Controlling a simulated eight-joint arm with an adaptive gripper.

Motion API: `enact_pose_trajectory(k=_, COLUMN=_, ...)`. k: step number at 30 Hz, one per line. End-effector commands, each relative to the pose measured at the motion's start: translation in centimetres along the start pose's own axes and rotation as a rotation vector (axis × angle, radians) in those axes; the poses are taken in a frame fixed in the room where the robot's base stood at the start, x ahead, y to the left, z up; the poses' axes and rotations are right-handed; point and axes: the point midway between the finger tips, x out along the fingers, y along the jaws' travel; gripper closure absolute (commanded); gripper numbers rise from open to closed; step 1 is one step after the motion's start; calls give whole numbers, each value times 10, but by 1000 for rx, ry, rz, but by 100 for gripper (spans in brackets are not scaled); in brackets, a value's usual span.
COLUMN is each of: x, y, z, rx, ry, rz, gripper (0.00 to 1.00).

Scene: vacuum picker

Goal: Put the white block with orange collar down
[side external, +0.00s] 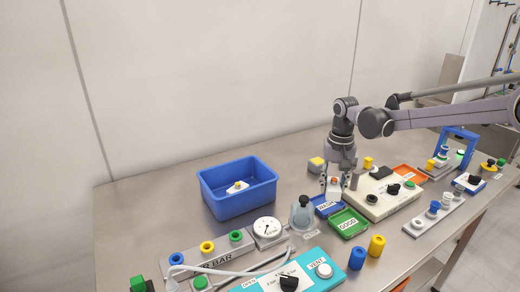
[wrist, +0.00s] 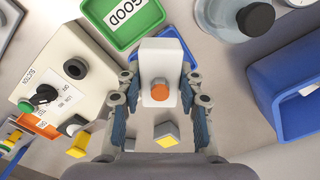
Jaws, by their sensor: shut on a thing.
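My gripper (side external: 338,187) is shut on the white block with orange collar (wrist: 161,57), with a blue finger pad on each side of it. In the side external view the block (side external: 333,194) hangs between the fingers over the back of the small blue labelled tray (side external: 318,210). In the wrist view the block hides most of that blue tray (wrist: 187,48). I cannot tell whether the block's lower end touches anything.
The green GOOD tray (side external: 349,233) is in front of the blue tray. A cream suction box (side external: 377,208) stands to the right. A glass jar (side external: 302,217) and large blue bin (side external: 237,208) are left. A grey-and-yellow block (side external: 316,166) lies behind my gripper.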

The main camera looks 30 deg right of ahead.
Motion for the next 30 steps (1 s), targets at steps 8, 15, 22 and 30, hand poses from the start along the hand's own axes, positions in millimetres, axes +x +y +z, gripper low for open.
enact_pose_trajectory(k=8, x=19, y=3, z=50, rx=-440, ry=0, rz=0, gripper=97)
enact_pose_trajectory(k=15, x=27, y=7, z=69, rx=-622, ry=0, rz=0, gripper=97)
enact_pose_trajectory(k=22, x=28, y=7, z=71, rx=-643, ry=0, rz=0, gripper=97)
enact_pose_trajectory(k=30, x=27, y=7, z=70, rx=-641, ry=0, rz=0, gripper=97)
